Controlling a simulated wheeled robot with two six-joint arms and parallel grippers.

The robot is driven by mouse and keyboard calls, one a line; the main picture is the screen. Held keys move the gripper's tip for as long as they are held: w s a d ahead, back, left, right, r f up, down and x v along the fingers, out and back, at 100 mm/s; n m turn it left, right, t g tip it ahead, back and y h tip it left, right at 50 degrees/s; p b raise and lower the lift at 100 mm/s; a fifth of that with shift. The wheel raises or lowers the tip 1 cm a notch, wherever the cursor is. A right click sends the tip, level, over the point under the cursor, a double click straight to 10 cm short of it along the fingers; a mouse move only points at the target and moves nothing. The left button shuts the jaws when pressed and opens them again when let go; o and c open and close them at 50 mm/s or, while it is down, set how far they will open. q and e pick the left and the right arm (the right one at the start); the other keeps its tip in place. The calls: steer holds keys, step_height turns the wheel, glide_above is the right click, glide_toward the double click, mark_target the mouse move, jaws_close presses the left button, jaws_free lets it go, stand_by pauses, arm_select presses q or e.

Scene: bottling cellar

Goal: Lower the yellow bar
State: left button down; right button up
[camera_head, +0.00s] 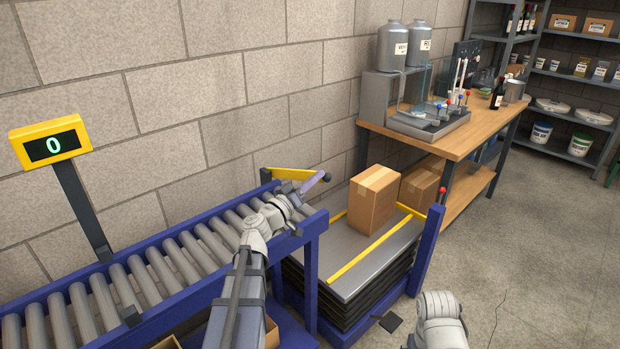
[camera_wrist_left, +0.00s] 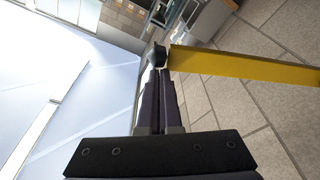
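The yellow bar (camera_head: 290,173) is at the far end of the roller conveyor, near the wall. It stands above the rollers and runs from a blue post at its left towards my left gripper. In the left wrist view the yellow bar (camera_wrist_left: 240,66) reaches in from the right and ends at a dark knob (camera_wrist_left: 157,55). My left gripper (camera_head: 325,177) is at the bar's right end. Its dark fingers (camera_wrist_left: 160,72) are together, with their tips at the knob; whether they touch it I cannot tell. My right gripper is out of view.
The roller conveyor (camera_head: 160,264) ends beside a lift table (camera_head: 345,283) with yellow side rails and a cardboard box (camera_head: 374,200). A yellow display (camera_head: 49,143) reads 0. A wooden bench (camera_head: 462,137) with filling equipment stands behind.

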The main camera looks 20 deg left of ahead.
arm_select(q)
step_height(320, 180, down, 8)
steer(key=d+m+b, duration=0.2)
steer(key=b, duration=0.4)
steer(key=shift+s+r, duration=0.25)
steer(key=shift+s, duration=0.2)
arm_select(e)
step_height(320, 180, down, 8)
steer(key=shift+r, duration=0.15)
arm_select(q)
steer(key=r+p, duration=0.1)
steer(key=s+a+r+p, duration=0.1)
steer(key=r, duration=0.1)
steer(key=a+r+p, duration=0.1)
steer(key=p, duration=0.1)
steer(key=shift+s+r, duration=0.15)
steer(key=shift+s, duration=0.05)
steer(key=f+b+v, duration=0.1)
steer(key=b+v, duration=0.1)
steer(key=v, duration=0.7)
steer(key=shift+s+a+f+b, duration=0.15)
steer(key=shift+s+a+b, duration=0.1)
steer(key=shift+b, duration=0.15)
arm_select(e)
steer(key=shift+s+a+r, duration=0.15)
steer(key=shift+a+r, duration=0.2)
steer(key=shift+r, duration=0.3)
